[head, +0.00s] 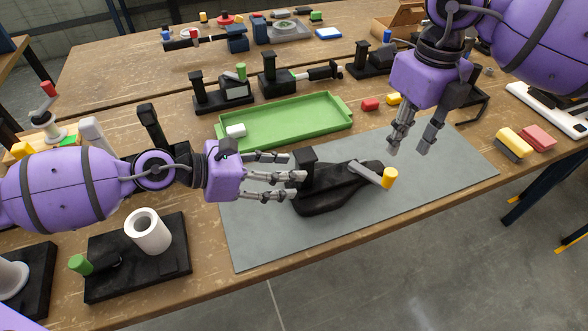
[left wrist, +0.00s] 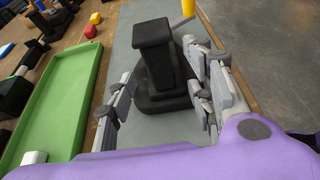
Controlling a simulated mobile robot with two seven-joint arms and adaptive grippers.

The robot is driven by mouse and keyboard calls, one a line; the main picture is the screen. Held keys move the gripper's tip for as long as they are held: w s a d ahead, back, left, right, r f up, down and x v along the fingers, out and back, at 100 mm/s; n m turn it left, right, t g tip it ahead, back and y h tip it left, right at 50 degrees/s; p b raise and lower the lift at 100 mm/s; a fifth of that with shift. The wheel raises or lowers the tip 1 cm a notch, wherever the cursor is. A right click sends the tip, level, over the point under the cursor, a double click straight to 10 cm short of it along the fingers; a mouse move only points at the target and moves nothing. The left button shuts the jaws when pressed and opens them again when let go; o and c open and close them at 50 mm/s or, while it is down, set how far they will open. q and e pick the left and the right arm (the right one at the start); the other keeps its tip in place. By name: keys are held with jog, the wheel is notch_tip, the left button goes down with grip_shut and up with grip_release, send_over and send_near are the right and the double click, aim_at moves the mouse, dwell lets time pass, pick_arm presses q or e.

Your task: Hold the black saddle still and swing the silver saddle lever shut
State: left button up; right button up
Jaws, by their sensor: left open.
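The black saddle (head: 335,200) lies on the grey mat, with an upright black block (head: 304,160) at its left end. That block also shows in the left wrist view (left wrist: 155,50). The silver saddle lever (head: 368,173) sticks out from the saddle to the right and ends in a yellow knob (head: 390,178). My left gripper (head: 298,177) is open at the saddle's left end. In the left wrist view its fingers (left wrist: 165,95) stand on either side of the block; contact is unclear. My right gripper (head: 408,150) is open and empty, pointing down above the mat, behind and right of the knob.
A green tray (head: 300,127) with a white piece stands behind the mat. A black base with a white roll (head: 148,232) is at the left front. Red and yellow blocks (head: 371,104) lie behind my right gripper. The mat's right part (head: 455,160) is clear.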

aim_at(298, 185)
pick_arm(q)
jog(key=shift+x, duration=2)
